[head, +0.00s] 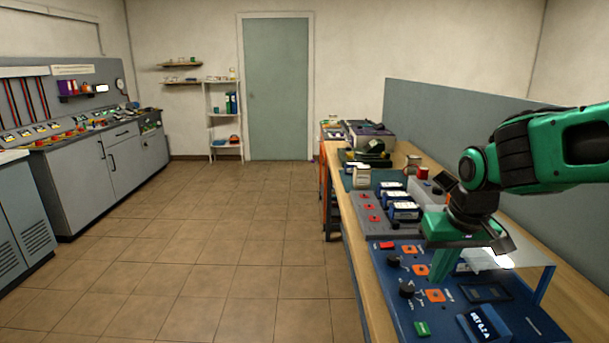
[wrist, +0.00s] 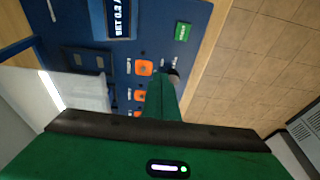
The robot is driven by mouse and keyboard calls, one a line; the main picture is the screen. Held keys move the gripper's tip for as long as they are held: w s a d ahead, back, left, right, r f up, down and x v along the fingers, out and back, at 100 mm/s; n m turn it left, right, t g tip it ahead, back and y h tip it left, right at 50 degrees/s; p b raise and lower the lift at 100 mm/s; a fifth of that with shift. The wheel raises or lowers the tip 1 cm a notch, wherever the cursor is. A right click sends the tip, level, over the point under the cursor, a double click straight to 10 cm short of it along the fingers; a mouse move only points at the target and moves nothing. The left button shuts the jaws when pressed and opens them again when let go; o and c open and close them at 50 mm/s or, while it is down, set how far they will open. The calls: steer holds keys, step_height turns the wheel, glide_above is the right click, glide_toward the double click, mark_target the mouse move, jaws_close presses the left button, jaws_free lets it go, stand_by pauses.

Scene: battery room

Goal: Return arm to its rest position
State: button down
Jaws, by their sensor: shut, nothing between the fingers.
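My arm is green and black and reaches in from the right in the head view. My gripper (head: 440,268) hangs low over the blue panel (head: 385,262) on the bench. Its fingers are shut with nothing between them. In the wrist view my gripper (wrist: 165,80) points at the blue panel (wrist: 70,20), close to an orange-framed switch (wrist: 144,68). I cannot tell whether the fingertips touch the panel.
The panel carries black knobs (head: 406,289), a green button (head: 422,329) and a clear raised cover (head: 530,254) beside my gripper. Blue batteries (head: 403,211) stand on a grey plate behind. A grey partition (head: 450,120) runs along the right. The tiled floor (head: 230,260) is clear.

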steer(key=shift+t, duration=0.9)
steer(key=s, duration=0.2)
steer(key=s+d+f, duration=0.1)
steer(key=s+d, duration=0.1)
steer(key=s, duration=0.1)
steer(key=shift+s+f, duration=0.25)
steer(key=shift+s, duration=0.1)
steer(key=s+d+f+m+g, duration=0.1)
steer(key=s+d+m+g, duration=0.1)
steer(key=s+d, duration=0.3)
steer(key=s+d+m+g, duration=0.2)
steer(key=s+d+m, duration=0.2)
steer(key=s, duration=0.7)
steer(key=shift+s+d+f+g, duration=0.3)
steer(key=shift+d+f, duration=0.1)
steer(key=shift+d, duration=0.8)
steer(key=shift+w+f, duration=0.25)
steer(key=shift+w, duration=0.4)
